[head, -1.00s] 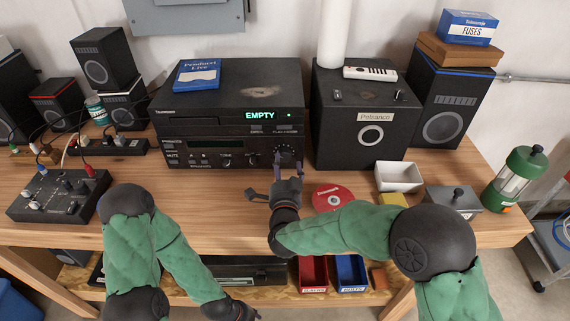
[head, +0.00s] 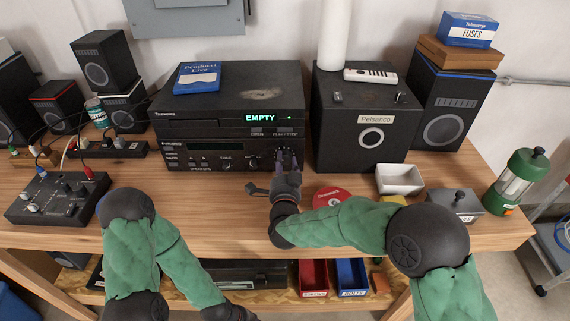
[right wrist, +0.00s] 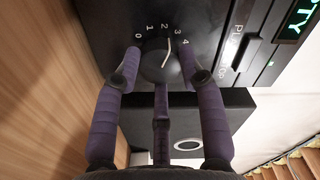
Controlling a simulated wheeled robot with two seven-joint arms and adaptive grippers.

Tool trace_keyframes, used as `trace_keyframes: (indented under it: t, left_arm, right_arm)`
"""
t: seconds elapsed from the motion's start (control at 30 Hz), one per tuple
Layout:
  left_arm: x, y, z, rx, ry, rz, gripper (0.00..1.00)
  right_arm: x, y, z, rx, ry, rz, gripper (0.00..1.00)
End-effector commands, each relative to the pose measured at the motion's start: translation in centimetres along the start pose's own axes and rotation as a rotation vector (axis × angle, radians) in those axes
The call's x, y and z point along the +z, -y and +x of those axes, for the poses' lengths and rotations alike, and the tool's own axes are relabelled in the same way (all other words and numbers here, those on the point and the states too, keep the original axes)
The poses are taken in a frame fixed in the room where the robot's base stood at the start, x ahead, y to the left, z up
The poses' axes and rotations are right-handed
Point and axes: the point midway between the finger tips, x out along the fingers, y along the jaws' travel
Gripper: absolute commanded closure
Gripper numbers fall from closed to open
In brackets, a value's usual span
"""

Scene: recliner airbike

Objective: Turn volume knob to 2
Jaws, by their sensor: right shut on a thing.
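The volume knob (right wrist: 156,63) is a dark round dial on the front of the black stereo (head: 222,122), at its lower right. In the right wrist view its scale reads 0 to 4, and its white pointer line aims between 2 and 3. My right gripper (head: 287,158) is at the knob, with its purple fingers on either side of it, shut on it. The fingers also show in the right wrist view (right wrist: 167,60). In the head view the fingers hide most of the knob. My left gripper (head: 230,312) hangs low at the bottom edge, partly cut off, away from the stereo.
A black speaker (head: 335,140) stands right of the stereo. A small mixer (head: 55,198) is at the left. The front middle of the wooden bench (head: 215,225) is clear.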

Motion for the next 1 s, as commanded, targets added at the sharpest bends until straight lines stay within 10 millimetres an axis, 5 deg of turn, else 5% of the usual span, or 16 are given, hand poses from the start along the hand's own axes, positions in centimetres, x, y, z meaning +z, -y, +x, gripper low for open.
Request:
trace_keyframes:
  t: [0.4,0.73,0.77,0.83,1.0]
  left_arm:
    - [0.01,-0.14,-0.41,0.0,0.0,0.0,0.6]
    - [0.02,-0.14,-0.39,0.0,0.0,0.0,0.6]
    - [0.02,-0.14,-0.39,0.0,0.0,0.0,0.6]
    - [0.01,-0.14,-0.39,0.0,0.0,0.0,0.6]
    - [0.02,-0.14,-0.39,0.0,0.0,0.0,0.6]
  right_arm:
    - [-0.3,0.14,0.1,0.001,-0.007,-0.263,0.92]
    - [-0.36,0.18,0.13,0.0,-0.009,-0.28,0.92]
    - [-0.36,0.19,0.13,0.0,-0.01,-0.28,0.57]
    - [-0.37,0.19,0.14,0.0,-0.01,-0.279,0.37]
    - [-0.23,0.13,0.09,0.0,-0.006,-0.28,0.36]
